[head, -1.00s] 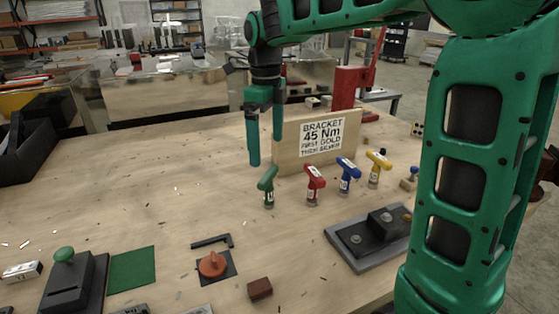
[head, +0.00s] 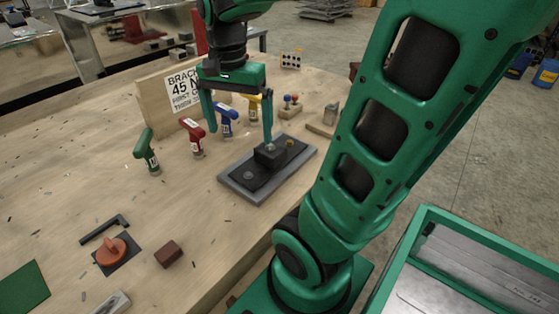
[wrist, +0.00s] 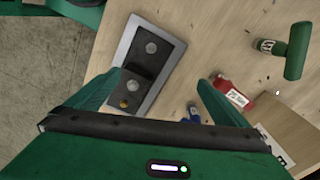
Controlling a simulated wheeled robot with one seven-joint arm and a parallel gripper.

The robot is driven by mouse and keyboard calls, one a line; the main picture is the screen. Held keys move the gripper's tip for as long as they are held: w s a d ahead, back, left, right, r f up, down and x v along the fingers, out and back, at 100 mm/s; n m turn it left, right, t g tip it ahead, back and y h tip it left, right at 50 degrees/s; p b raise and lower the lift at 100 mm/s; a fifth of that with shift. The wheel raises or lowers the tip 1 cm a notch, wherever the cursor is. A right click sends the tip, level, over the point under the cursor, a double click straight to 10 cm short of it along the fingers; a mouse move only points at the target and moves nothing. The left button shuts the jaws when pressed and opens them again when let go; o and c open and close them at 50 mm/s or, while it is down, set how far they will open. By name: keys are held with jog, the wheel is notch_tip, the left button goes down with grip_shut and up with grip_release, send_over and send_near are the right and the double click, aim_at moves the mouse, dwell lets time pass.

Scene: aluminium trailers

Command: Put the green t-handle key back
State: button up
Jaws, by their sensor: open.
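The green t-handle key (head: 147,150) stands upright on the wooden table, at the left end of a row with a red key (head: 193,136), a blue key (head: 226,121) and a yellow key (head: 253,107). The green key also shows at the upper right of the wrist view (wrist: 297,48). My gripper (head: 240,138) is open with nothing between its fingers. It is to the right of the green key, around the blue and yellow keys and the dark bracket fixture (head: 238,190) in the picture. In the wrist view the fixture lies between and beyond the fingers (wrist: 158,90).
A wooden board with a "Bracket 45 Nm" sign (head: 183,90) stands behind the keys. An orange knob (head: 110,250), a black angle piece (head: 103,229), a brown block (head: 168,253) and a green mat (head: 22,288) lie nearer. The table left of the green key is mostly clear.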

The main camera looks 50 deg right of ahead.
jog(key=s+f+n, duration=0.2)
jog(key=s, duration=0.2)
jog(key=s+d+f+n, duration=0.1)
jog(key=s+f+n, duration=0.1)
jog(key=s+n, duration=0.1)
jog(key=s+d+f+n, duration=0.1)
jog(key=s+f+n, duration=0.1)
jog(key=s, duration=0.2)
jog(key=shift+s+n+y, duration=0.3)
jog(key=shift+s, duration=0.05)
jog(key=shift+w+f, duration=0.25)
jog(key=shift+w, duration=0.5)
jog(key=shift+s, duration=0.1)
